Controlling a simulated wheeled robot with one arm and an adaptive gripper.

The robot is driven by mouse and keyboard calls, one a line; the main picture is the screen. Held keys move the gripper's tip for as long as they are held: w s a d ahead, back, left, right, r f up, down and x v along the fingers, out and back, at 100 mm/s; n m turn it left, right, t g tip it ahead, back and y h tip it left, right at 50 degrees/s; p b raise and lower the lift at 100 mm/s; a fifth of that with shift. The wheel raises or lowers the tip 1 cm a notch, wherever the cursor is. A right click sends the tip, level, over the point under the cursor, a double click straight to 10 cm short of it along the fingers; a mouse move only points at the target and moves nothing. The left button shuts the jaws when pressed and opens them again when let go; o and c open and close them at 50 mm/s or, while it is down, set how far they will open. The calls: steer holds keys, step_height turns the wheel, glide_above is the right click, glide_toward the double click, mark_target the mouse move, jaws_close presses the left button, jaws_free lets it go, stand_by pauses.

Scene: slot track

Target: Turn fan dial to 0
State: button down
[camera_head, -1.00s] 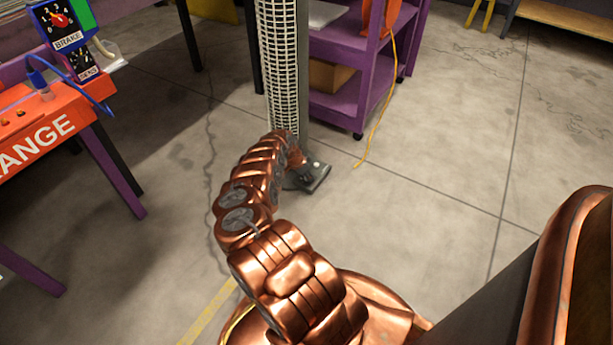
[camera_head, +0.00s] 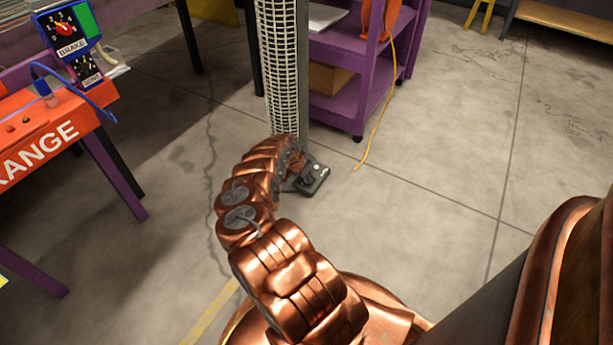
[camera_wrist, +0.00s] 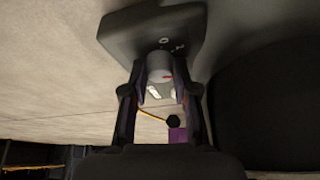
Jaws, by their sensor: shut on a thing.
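The fan is a tall tower with a pale grille (camera_head: 281,65) on a flat grey base (camera_head: 316,181) standing on the floor. In the wrist view the dark base plate (camera_wrist: 125,30) carries white marks, one like a 0 and one like a 2. Its round grey dial (camera_wrist: 158,66) has a small red mark on it. My gripper (camera_wrist: 160,92) has its fingers on both sides of the dial and is shut on it.
A purple cart (camera_head: 335,105) stands behind the fan, with a yellow cord (camera_head: 378,125) trailing to the floor. An orange table (camera_head: 60,125) with a blue brake box (camera_head: 66,30) is at left. The floor at right is clear.

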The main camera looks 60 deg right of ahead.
steer(key=shift+s+r+n+t+p, duration=0.1)
steer(key=shift+n+t+p, duration=0.15)
steer(key=shift+n+p, duration=0.25)
steer(key=shift+s+r+n+t+p, duration=0.1)
steer(key=shift+n+t+p, duration=0.2)
steer(key=shift+n, duration=0.4)
steer(key=n, duration=0.1)
steer(key=n+t+b, duration=0.1)
steer(key=n, duration=0.1)
steer(key=shift+f, duration=0.3)
steer(key=n+t+b, duration=0.1)
steer(key=n+b, duration=0.1)
steer(key=b, duration=0.1)
steer(key=shift+f+y, duration=0.15)
steer(key=shift+y, duration=0.15)
steer(key=n+t+b, duration=0.1)
steer(key=n+b, duration=0.2)
steer(key=b, duration=0.2)
steer(key=shift+d+n, duration=0.1)
steer(key=shift+n, duration=0.2)
steer(key=shift+s+r+n+t+y+b, duration=0.1)
steer(key=shift+n+t+y+b, duration=0.3)
steer(key=shift+n, duration=0.95)
steer(key=shift+r+n+t+y+b, duration=0.15)
steer(key=shift+n+y+b, duration=0.45)
steer(key=shift+n, duration=0.75)
steer(key=c, duration=1.2)
jaws_free()
